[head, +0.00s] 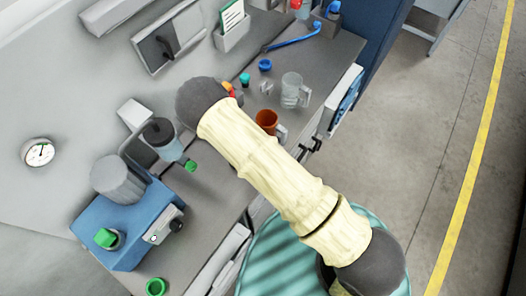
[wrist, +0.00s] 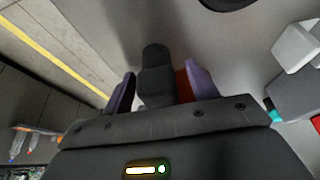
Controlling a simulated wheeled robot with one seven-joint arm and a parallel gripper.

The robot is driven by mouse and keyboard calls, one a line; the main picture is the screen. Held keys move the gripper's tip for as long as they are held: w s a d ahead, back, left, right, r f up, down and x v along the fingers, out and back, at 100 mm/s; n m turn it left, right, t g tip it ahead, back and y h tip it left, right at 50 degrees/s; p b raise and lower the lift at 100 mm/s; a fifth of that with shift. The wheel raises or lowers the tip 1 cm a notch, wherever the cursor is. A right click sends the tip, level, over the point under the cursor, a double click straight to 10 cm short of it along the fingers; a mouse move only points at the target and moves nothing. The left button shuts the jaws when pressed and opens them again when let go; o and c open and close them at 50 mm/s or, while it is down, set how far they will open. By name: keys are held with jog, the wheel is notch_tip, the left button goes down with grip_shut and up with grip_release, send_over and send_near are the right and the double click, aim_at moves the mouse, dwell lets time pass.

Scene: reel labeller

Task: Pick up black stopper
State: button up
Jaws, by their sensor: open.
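A dark grey-black, stopper-like piece (wrist: 154,72) with a rounded top shows in the wrist view. It appears between the two purple fingers of my gripper (wrist: 161,70), with visible room on the right side. The fingers are apart, and I cannot tell whether the left one touches it. A red thing (wrist: 183,86) shows behind, beside the right finger. In the head view my arm covers the gripper, and the stopper cannot be made out clearly there.
An orange-brown mug (head: 266,121), a clear glass mug (head: 292,90) and a blue cap (head: 265,65) stand on the grey bench (head: 330,50). A black-lidded jar (head: 163,140) and a blue machine (head: 125,222) stand left of my arm. A green ring (head: 156,287) lies near the front.

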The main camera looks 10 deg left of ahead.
jog(key=c, duration=1.1)
jog(key=shift+o, duration=0.2)
jog(key=shift+r, duration=0.15)
notch_tip(320, 180, up, 18)
jog(key=b, duration=0.4)
